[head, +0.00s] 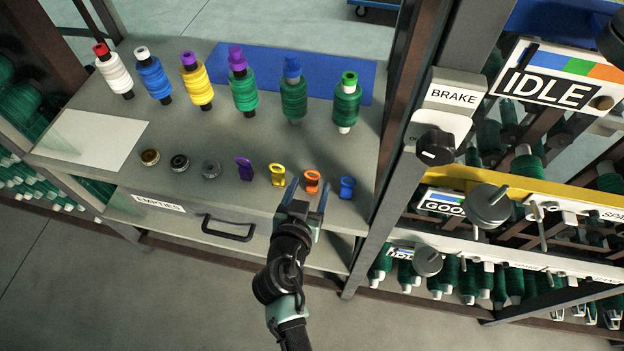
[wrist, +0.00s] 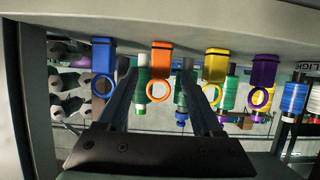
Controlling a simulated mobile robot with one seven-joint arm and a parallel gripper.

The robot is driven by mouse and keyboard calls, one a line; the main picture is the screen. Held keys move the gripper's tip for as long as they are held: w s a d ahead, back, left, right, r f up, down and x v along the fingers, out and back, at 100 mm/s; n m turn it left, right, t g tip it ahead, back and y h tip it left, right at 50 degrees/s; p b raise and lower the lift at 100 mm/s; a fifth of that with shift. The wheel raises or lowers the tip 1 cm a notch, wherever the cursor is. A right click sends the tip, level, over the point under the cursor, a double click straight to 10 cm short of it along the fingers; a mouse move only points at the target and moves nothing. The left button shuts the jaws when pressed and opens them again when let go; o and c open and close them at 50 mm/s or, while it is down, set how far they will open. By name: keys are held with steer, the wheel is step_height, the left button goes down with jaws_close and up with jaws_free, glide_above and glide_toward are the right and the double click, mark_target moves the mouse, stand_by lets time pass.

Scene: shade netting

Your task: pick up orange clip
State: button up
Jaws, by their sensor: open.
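The orange clip (head: 312,181) lies on the grey bench top near its front edge, between the yellow clip (head: 278,174) and the blue clip (head: 346,187). In the wrist view the orange clip (wrist: 160,68) shows its block and ring between my gripper's fingers, a little left of centre. My gripper (head: 306,194) is open and empty at the bench's front edge, close in front of the orange clip. In the wrist view its two fingers (wrist: 160,85) reach up on either side of the orange clip's ring. Whether they touch it I cannot tell.
A purple clip (head: 244,168) lies left of the yellow one. Several thread spools (head: 243,90) stand at the back, some on a blue mat (head: 215,62). A drawer handle (head: 228,229) juts out below the bench front. A post with a brake switch (head: 434,145) stands at right.

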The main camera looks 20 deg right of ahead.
mark_target(313, 176)
steer(key=x, duration=0.4)
steer(key=shift+w+d+r+p, duration=0.2)
steer(key=shift+w+d+p, duration=0.1)
steer(key=shift+w+p, duration=0.1)
steer(key=shift+w+d+f, duration=0.3)
steer(key=shift+w+d, duration=0.05)
steer(key=shift+w, duration=0.15)
jaws_close()
